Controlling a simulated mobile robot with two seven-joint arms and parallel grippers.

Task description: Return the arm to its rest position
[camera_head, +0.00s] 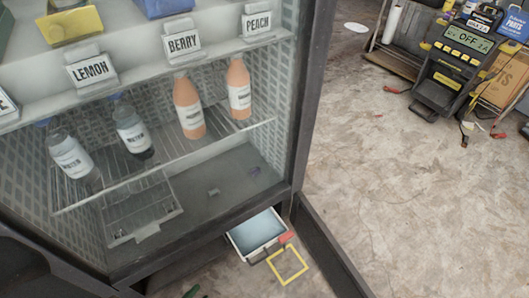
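Neither of my grippers shows in the head view, so I cannot see where they are or whether they hold anything. A dark curved shape lies at the lower left corner, and I cannot tell what it is. The open freezer cabinet (297,120) fills the left half. On its wire rack (160,173) stand two water bottles (70,157) (132,128) and two orange bottles (188,105) (239,88) with white labels.
Above the rack, a shelf carries tags reading LEMON (91,69), BERRY (182,42) and PEACH (257,22). A white-rimmed tray (237,246) and a yellow square outline (287,265) lie below. A device (447,70) reading OFF stands upper right. The right floor is mostly clear.

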